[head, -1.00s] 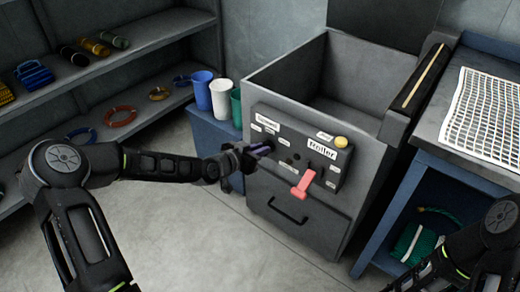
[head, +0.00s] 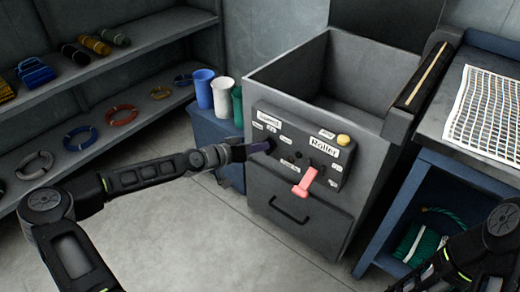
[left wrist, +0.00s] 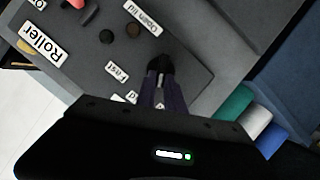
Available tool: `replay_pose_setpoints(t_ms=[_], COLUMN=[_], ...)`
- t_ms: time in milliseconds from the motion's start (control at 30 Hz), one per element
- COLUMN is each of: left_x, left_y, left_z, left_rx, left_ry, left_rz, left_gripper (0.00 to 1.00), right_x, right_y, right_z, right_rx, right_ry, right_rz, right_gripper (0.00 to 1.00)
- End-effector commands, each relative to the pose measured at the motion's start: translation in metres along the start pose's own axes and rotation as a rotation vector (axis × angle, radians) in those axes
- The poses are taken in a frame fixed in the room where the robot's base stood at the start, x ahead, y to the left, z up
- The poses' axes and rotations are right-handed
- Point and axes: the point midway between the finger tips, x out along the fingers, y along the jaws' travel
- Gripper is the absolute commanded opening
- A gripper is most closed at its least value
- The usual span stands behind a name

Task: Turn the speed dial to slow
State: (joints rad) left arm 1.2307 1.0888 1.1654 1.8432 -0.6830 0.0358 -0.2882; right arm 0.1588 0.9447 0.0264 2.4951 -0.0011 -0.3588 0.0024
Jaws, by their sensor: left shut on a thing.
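The speed dial (left wrist: 160,63) is a small dark knob at the left end of the grey control panel (head: 318,172). My left gripper (head: 262,147) reaches it from the left and is shut on it; its purple-grey fingers (left wrist: 161,82) also show around the knob in the left wrist view. The gripper hides most of the dial, so I cannot tell where it points. White labels surround the dial, one reading "Fast" (left wrist: 117,72). My right arm shows at the lower right, but its fingertips are out of view.
A red lever (head: 304,183) and a yellow button (head: 343,140) are on the same panel, right of the dial. Blue, white and green cups (head: 221,97) stand left of the machine. A bench with a net (head: 490,118) is at the right. The floor in front is clear.

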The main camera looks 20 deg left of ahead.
Motion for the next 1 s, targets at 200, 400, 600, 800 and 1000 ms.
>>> replay_pose_setpoints(t_ms=[200,400,600,800,1000], left_x=[0.001,0.001,0.001,0.0,0.001], left_y=[-0.006,-0.007,-0.008,-0.007,-0.007], left_z=[0.002,0.001,0.001,0.0,0.0], left_rx=[-0.154,-0.238,-0.273,-0.278,-0.278], left_ry=[0.004,0.002,0.002,0.002,0.002], left_rz=[0.062,0.097,0.111,0.112,0.112], left_gripper=[0.0,0.0,0.0,0.0,0.16], right_x=[0.015,0.021,0.022,0.022,0.022], right_y=[0.009,0.014,0.015,0.015,0.015], right_z=[-0.005,-0.007,-0.009,-0.009,-0.008], right_rx=[0.007,0.01,0.011,0.011,0.011], right_ry=[0.011,0.017,0.02,0.02,0.019], right_rz=[0.005,0.008,0.009,0.009,0.009], right_gripper=[0.36,0.36,0.36,0.36,0.36])
